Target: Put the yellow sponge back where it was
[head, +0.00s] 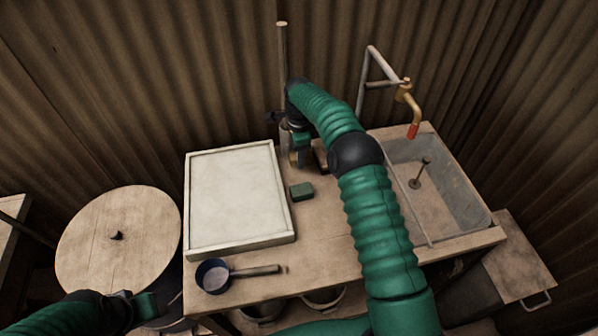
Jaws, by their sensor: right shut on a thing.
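My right arm reaches up across the wooden counter (325,258) to its back edge. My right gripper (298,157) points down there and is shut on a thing. Only a small yellowish sliver, which looks like the yellow sponge (293,158), shows at its fingers; the rest is hidden by the gripper. I cannot tell whether it touches the counter. My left gripper (146,306) is low at the left, in front of the round wooden lid, and its jaw opening cannot be made out.
A green block (302,190) lies beside the pale framed board (236,200). A dark-blue pan (213,275) lies at the front. An upright pole (282,75) stands behind my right gripper. A sink (436,185) with a tap (408,97) is at the right. The round lid (118,238) is left.

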